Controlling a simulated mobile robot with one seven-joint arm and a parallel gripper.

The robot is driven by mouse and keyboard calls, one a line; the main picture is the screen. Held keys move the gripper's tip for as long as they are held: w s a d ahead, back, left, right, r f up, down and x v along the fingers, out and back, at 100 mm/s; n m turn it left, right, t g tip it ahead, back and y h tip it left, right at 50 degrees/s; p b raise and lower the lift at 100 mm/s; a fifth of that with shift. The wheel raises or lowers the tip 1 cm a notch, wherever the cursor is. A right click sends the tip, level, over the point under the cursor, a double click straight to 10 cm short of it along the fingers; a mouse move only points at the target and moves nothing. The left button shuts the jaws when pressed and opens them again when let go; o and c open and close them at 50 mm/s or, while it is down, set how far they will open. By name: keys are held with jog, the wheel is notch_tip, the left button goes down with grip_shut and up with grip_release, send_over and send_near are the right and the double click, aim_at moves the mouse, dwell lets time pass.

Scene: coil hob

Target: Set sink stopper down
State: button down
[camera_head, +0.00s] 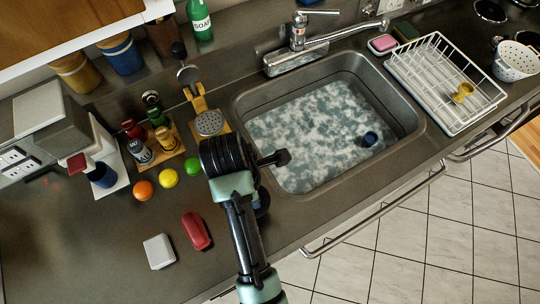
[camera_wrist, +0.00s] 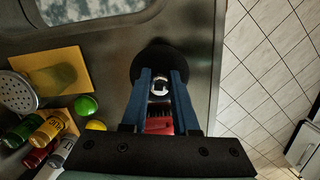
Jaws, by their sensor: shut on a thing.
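The sink stopper is a black round disc (camera_wrist: 157,56) with a pale metal piece on top, seen in the wrist view just beyond my fingertips. My gripper (camera_wrist: 160,78) has its two blue fingers shut on it from either side. In the head view only a dark edge of the stopper (camera_head: 263,203) shows beside my arm, and my fingers are hidden. It is over the counter strip in front of the sink's left end. I cannot tell whether it touches the counter. The sink (camera_head: 418,128) holds cloudy water with a dark blue cup (camera_head: 370,138) in it.
A red object (camera_head: 196,231) and a white block (camera_head: 159,251) lie on the front counter. Green (camera_head: 193,166), yellow and orange balls, a spice board and a grater stand left of the sink. The left front counter is largely bare. A dish rack (camera_head: 447,82) stands right.

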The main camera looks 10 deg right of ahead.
notch_tip(320, 180, down, 10)
jog(key=shift+r+p, duration=0.15)
jog(key=shift+p, duration=0.4)
jog(key=c, duration=0.7)
grip_release()
jog(key=shift+a, duration=0.1)
